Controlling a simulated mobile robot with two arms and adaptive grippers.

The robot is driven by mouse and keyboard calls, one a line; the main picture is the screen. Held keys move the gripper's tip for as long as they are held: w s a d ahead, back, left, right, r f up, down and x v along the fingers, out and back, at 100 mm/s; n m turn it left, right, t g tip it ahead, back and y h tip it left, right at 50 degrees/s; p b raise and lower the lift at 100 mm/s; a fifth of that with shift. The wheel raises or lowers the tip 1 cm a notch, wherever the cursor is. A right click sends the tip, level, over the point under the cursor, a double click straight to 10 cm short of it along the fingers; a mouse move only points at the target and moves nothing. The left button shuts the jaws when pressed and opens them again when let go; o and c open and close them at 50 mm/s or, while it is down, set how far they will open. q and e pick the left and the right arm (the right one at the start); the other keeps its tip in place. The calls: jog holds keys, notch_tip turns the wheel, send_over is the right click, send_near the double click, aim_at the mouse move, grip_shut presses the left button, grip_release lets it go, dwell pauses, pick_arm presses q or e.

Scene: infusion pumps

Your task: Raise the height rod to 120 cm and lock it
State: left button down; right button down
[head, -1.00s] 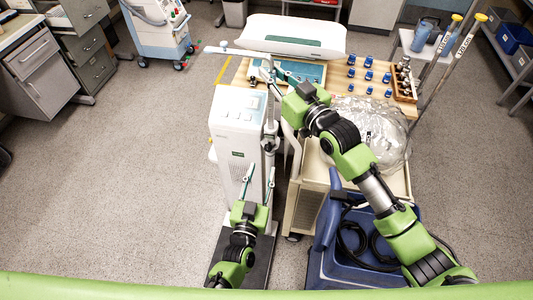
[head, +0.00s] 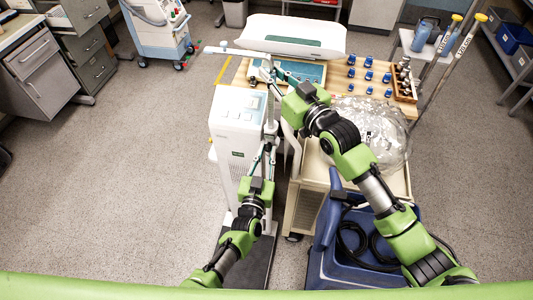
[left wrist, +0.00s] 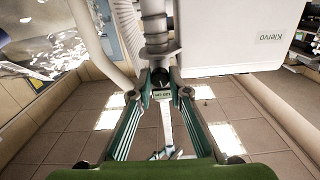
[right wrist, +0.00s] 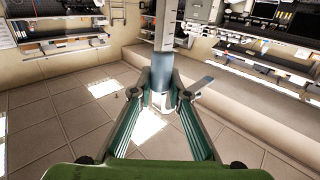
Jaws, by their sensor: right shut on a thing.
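The height rod (head: 270,105) stands upright beside the white scale column (head: 235,140), with a flat white arm (head: 230,50) reaching left at its top. My right gripper (head: 272,72) is at the upper rod; in the right wrist view its fingers close on the grey-blue rod section (right wrist: 172,65). My left gripper (head: 264,152) is lower, in front of the rod. In the left wrist view its fingers are apart, on either side of a dark round knob (left wrist: 160,74) below the grey collar (left wrist: 157,40). A small tag (left wrist: 164,94) shows between them, its lettering unclear.
A wooden-topped cart (head: 345,80) with blue-capped bottles and a clear plastic bag (head: 375,130) stands close on the right. A blue bin (head: 345,255) with a black hose is in front of it. The floor on the left (head: 130,150) is clear.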

pick_arm(q)
jog(key=shift+m, duration=0.8)
pick_arm(e)
jog(key=shift+r, duration=0.1)
pick_arm(q)
jog(key=c, duration=1.9)
grip_release()
jog(key=shift+s, duration=0.1)
jog(key=s+a, duration=0.2)
jog(key=s, duration=0.9)
jog(key=shift+s+a, duration=0.15)
jog(key=shift+s, duration=0.15)
pick_arm(e)
jog(key=c, duration=1.9)
grip_release()
